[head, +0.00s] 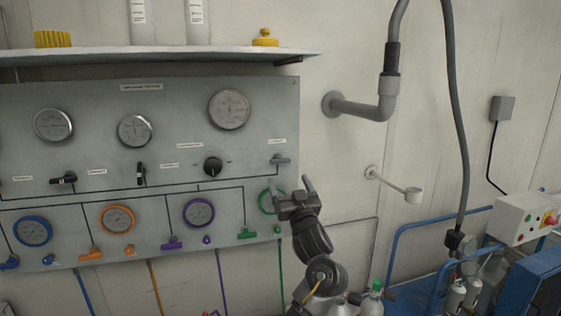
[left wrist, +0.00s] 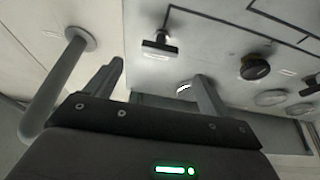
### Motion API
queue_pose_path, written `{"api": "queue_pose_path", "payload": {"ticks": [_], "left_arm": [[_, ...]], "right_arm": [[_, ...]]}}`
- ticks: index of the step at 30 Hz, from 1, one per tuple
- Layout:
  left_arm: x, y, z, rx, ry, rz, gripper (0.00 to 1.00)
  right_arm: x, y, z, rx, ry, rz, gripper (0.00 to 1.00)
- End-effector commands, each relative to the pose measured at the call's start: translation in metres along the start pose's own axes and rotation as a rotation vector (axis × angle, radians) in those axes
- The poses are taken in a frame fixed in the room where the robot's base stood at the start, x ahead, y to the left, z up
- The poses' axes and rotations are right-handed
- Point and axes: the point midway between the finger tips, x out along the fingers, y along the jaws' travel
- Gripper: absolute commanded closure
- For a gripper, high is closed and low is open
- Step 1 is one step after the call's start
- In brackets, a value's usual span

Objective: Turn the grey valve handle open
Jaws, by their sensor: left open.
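The grey valve handle (head: 280,160) is at the right end of the panel (head: 245,155), under a small label. Its bar lies roughly level in the head view. In the left wrist view the handle (left wrist: 159,48) shows as a T-shaped bar on a stem, just beyond the fingertips. My left gripper (head: 290,182) is open and empty, just below the handle in the head view. Its two fingers (left wrist: 158,72) point toward the panel and appear apart from the handle. They partly cover a green-rimmed gauge (head: 264,202). My right gripper is not in view.
A black round knob (head: 213,166) sits left of the handle, with black levers (head: 63,179) further left. A grey pipe elbow (head: 365,107) and a white bracket (head: 395,183) stick out from the wall at right. A shelf (head: 150,54) juts out above the panel.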

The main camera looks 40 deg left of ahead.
Motion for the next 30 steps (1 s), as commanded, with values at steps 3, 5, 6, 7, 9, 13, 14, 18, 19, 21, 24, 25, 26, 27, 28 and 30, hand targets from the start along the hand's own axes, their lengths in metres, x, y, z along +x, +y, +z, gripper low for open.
{"api": "queue_pose_path", "payload": {"ticks": [3,5,6,7,9,13,14,18,19,21,24,25,26,27,28,30], "left_arm": [[0.017,0.0,-0.004,0.003,0.001,-0.001,0.18],[0.028,-0.001,-0.004,0.005,0.0,-0.002,0.18],[0.036,0.0,-0.005,0.005,0.001,-0.001,0.18],[0.042,0.0,-0.005,0.005,0.001,0.0,0.18],[0.055,-0.001,-0.005,0.004,0.0,-0.001,0.18],[0.077,-0.001,-0.004,0.005,-0.001,0.0,0.18],[0.082,-0.001,-0.003,0.004,-0.001,0.0,0.18],[0.097,0.0,-0.002,0.003,-0.001,0.001,0.18],[0.099,0.0,-0.002,0.003,-0.001,0.002,0.18],[0.102,0.0,0.0,0.001,-0.002,0.002,0.18],[0.104,0.0,0.001,0.001,-0.002,0.002,0.18],[0.104,0.0,0.001,0.0,-0.002,0.002,0.18],[0.104,0.0,0.001,0.0,-0.002,0.002,0.18],[0.104,0.0,0.001,0.0,-0.001,0.002,0.18],[0.104,0.0,0.001,0.0,-0.001,0.002,0.18],[0.104,0.0,0.001,0.0,-0.001,0.002,0.18]], "right_arm": [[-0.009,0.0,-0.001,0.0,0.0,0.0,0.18],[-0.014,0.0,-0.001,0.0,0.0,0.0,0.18],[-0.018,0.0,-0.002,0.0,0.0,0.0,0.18],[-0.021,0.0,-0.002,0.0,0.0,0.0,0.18],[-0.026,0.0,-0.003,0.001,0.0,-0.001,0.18],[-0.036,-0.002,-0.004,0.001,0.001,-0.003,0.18],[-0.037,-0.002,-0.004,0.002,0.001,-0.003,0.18],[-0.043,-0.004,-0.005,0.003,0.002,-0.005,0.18],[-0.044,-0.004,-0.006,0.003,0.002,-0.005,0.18],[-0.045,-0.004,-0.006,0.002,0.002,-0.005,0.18],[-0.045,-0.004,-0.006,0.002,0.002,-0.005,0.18],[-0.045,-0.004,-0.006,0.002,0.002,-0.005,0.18],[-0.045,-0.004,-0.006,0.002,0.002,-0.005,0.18],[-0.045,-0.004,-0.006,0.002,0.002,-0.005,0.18],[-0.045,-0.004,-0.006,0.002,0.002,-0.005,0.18],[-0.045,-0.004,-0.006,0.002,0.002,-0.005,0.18]]}}
